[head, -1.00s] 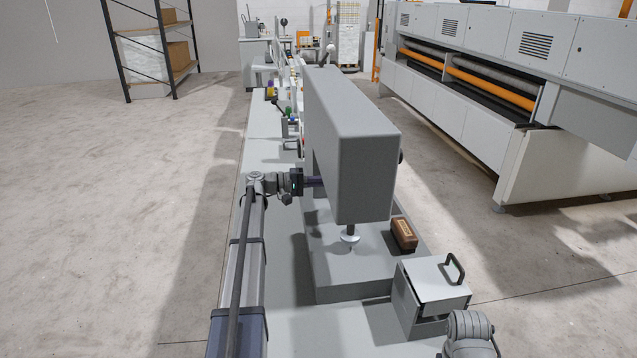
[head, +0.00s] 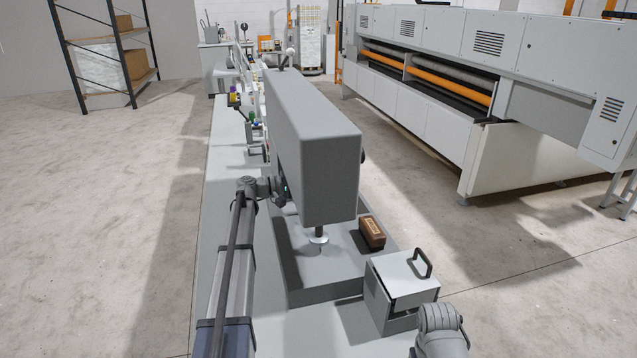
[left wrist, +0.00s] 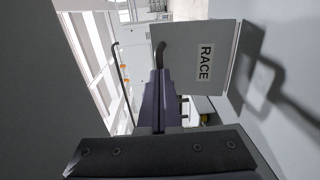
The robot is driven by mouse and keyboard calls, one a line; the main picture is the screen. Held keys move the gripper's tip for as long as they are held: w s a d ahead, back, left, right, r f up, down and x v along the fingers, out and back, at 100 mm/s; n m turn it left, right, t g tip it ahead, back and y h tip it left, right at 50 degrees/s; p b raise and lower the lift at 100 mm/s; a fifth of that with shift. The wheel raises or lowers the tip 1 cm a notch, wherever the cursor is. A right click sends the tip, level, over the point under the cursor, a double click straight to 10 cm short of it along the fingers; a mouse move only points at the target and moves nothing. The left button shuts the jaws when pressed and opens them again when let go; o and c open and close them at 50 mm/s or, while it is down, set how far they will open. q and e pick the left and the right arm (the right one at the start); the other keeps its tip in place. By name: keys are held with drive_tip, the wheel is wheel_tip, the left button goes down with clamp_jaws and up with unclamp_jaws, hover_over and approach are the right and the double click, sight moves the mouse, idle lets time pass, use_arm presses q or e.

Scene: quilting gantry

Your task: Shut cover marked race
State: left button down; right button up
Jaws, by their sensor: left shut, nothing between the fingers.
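In the left wrist view, a flat grey cover (left wrist: 190,50) carries a white label reading RACE (left wrist: 205,62). A black bar handle (left wrist: 159,52) stands at its left edge in the picture. An opening with something yellow (left wrist: 205,118) shows beside the cover's lower edge. My left gripper (left wrist: 158,76) is shut and empty, its purple fingers reaching up to the handle. I cannot tell whether they touch. In the head view my left gripper is hidden behind the grey machine head (head: 318,160). My right gripper is out of view.
In the head view, a grey box with a handled lid (head: 402,277) stands front right; no lettering on it is readable. A brown block (head: 372,232) lies on the machine bed (head: 325,290). The machine head overhangs my left wrist. Open floor (head: 90,220) lies left.

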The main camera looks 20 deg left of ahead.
use_arm(q)
drive_tip(key=shift+g+y, duration=0.5)
drive_tip(key=shift+y, duration=0.1)
drive_tip(key=w+d+p, duration=0.1)
drive_tip(key=w+d+r+p, duration=0.1)
drive_tip(key=d+p, duration=0.1)
drive_tip(key=shift+w+p, duration=0.15)
drive_tip(key=shift+p, duration=0.15)
drive_tip(key=shift+w+d, duration=0.2)
drive_tip(key=shift+d, duration=0.1)
